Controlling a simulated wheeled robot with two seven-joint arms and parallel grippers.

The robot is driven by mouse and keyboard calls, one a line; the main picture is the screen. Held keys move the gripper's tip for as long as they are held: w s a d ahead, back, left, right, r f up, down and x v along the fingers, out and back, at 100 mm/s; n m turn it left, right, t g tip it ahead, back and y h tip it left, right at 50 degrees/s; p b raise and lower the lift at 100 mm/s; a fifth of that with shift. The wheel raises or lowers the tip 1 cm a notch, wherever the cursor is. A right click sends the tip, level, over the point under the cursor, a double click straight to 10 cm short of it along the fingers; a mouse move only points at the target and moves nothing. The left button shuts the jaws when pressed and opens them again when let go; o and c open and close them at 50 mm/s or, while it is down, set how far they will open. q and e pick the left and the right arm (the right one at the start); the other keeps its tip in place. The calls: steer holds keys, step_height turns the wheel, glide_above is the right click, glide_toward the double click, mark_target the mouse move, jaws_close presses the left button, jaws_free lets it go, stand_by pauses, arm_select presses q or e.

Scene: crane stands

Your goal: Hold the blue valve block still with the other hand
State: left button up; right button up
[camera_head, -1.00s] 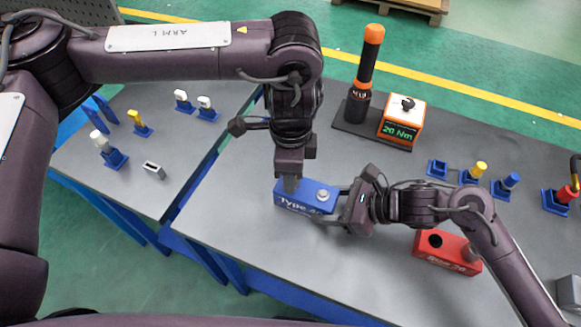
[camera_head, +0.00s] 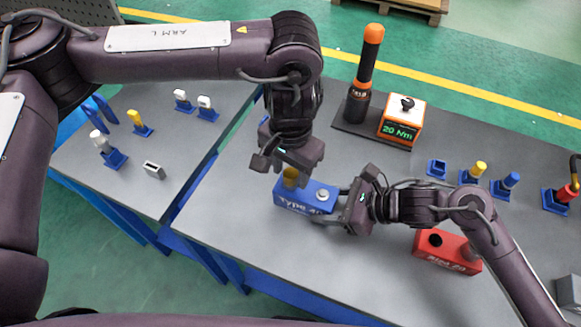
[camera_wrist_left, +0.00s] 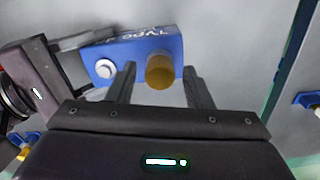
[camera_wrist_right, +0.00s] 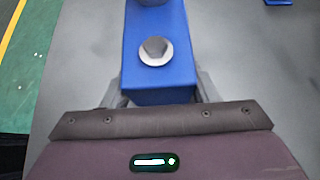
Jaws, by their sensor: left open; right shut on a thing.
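The blue valve block (camera_head: 307,197) lies on the grey table with its lettered side toward me. A yellow-brown cylinder (camera_head: 290,178) stands upright at its left end, and a silver knob sits on its right end. My right gripper (camera_head: 338,208) is shut on the block's right end; in the right wrist view its fingers flank the blue body (camera_wrist_right: 160,75). My left gripper (camera_head: 300,176) is open just above the block's left end. In the left wrist view the cylinder (camera_wrist_left: 160,71) shows between its spread fingers, apart from both.
A red block (camera_head: 446,252) lies right of my right gripper. A 20 Nm torque box (camera_head: 402,122) and a black-orange tool (camera_head: 365,75) stand behind. Small blue stands with coloured plugs (camera_head: 472,173) are at the right. A second table (camera_head: 130,185) at the left holds more.

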arm_select(q)
steer(key=shift+n, duration=1.2)
steer(key=c, duration=1)
steer(key=m, duration=0.5)
jaws_close()
steer(key=shift+m, duration=1.1)
steer(key=m, duration=0.3)
